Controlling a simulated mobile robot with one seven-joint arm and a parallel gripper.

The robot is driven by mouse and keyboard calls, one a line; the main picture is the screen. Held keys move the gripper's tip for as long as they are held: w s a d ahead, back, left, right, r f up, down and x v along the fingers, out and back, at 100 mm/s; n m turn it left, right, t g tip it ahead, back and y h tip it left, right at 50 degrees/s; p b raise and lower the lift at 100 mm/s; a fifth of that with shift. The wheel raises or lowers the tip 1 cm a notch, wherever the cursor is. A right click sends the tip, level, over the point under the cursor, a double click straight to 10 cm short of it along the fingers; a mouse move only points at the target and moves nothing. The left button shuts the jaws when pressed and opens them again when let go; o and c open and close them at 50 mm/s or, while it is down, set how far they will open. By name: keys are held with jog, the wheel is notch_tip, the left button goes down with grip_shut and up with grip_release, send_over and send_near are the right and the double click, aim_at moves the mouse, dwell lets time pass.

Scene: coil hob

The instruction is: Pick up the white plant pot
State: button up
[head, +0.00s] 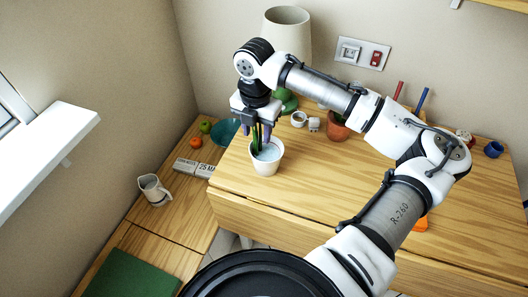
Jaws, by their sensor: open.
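The white plant pot (267,166) stands upright near the left front corner of the wooden table (330,187). Green leaves rise out of it. My gripper (255,127) points down directly above the pot, with its fingers apart around the upper leaves. The fingertips are near the pot's rim, and I cannot tell whether they touch it. The gripper hides the top of the plant.
A terracotta pot (337,128) and a white mug (299,119) stand behind, with a lamp (287,35) at the back. A lower wooden surface at the left holds a white jug (153,190), a block calendar (194,168) and a teal bowl (224,131).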

jog(key=shift+c, duration=0.3)
grip_shut()
jog(key=shift+r, duration=0.1)
dwell(1.0)
